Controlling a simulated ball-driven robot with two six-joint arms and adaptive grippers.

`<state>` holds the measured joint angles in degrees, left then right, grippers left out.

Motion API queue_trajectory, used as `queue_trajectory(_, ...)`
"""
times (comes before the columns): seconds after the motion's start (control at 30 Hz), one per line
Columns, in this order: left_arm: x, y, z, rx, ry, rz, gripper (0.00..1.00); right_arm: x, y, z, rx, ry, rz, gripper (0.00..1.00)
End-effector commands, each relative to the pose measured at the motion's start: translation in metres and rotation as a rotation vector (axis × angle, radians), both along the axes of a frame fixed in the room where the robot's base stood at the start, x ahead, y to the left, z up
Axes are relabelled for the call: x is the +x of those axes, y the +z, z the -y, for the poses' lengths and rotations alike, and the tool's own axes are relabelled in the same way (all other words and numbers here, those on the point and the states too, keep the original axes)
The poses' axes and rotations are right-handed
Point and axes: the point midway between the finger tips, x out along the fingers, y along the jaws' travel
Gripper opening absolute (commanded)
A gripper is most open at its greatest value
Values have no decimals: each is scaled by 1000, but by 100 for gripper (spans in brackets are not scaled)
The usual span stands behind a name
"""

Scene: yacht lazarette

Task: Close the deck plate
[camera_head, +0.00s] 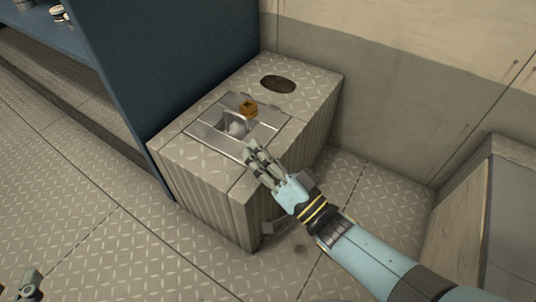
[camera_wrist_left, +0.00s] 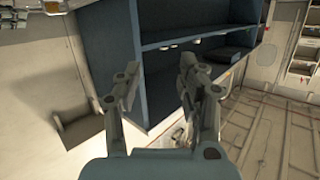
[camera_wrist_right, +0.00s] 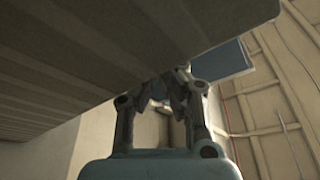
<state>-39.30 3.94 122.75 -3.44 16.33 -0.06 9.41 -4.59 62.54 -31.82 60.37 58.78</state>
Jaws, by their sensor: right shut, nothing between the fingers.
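The deck plate (camera_head: 205,131) is a silvery metal square set in the top of a ribbed grey box. Near its middle is a recess with a pale thing inside and a raised metal edge, with a small brass-orange knob (camera_head: 249,109) beside it. I cannot tell the exact angle of its lid. My right gripper (camera_head: 255,153) is shut and empty at the plate's near right edge; I cannot tell whether it touches. In the right wrist view its fingers (camera_wrist_right: 173,88) are together under the box's ribbed side. My left gripper (camera_wrist_left: 157,72) is open and empty, facing a blue shelf.
The box (camera_head: 208,195) has a dark oval hole (camera_head: 278,84) in its top behind the plate. A blue shelf unit (camera_head: 165,50) stands close on its left and a wall (camera_head: 390,70) behind. A grey bench (camera_head: 480,215) stands at right. The tread floor (camera_head: 90,200) at left is clear.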

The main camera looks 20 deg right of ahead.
Motion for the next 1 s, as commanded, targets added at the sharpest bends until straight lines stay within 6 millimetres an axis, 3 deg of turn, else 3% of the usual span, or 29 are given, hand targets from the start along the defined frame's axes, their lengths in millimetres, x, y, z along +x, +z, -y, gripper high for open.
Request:
queue_trajectory(0.17, -15, -19, -3, -1, 14, -118, 40, 2, 9, 1, 0, -2, 3, 0)
queue_trajectory(0.4, -55, -58, -8, 4, 42, -388, 40, 6, 26, 3, 0, -5, 3, 0)
queue_trajectory(0.63, -39, -42, -11, 9, 56, -547, 40, 10, 44, 5, -1, -10, 4, 0)
queue_trajectory(1.0, -41, -38, -12, 14, 62, -651, 40, -54, 12, 53, -1, -10, -3, 0)
